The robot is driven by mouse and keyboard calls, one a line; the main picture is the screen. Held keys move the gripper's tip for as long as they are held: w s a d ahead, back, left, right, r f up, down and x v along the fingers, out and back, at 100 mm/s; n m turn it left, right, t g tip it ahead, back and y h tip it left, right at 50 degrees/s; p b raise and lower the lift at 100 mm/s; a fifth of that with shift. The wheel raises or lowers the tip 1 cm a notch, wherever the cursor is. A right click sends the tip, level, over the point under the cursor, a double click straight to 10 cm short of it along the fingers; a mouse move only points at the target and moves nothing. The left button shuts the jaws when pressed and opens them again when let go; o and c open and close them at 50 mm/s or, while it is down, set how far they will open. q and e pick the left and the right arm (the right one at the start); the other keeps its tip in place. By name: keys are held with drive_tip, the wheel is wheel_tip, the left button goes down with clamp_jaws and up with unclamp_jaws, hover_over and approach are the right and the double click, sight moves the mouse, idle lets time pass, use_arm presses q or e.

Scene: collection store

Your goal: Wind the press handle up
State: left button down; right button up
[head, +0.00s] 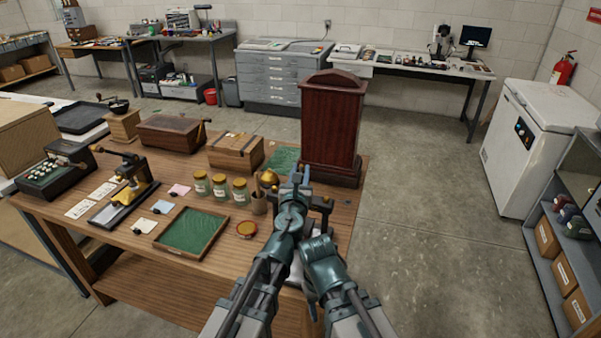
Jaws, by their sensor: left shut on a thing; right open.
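A dark press (326,208) with small brass-coloured knobs stands at the right front of the wooden table, mostly hidden behind my two arms. My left gripper (299,174) is at the top of the press, shut on what appears to be its handle. The handle is largely covered by the gripper, so its exact angle cannot be told. My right gripper (319,243) is open and lower, close in front of the press. It seems to hold nothing, though its fingertips are hard to make out.
A tall dark-red wooden case (331,125) stands just behind the press. The floor to the right is clear.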

use_arm(q)
drive_tip(key=c, duration=0.7)
unclamp_jaws()
drive_tip(key=shift+o, duration=0.2)
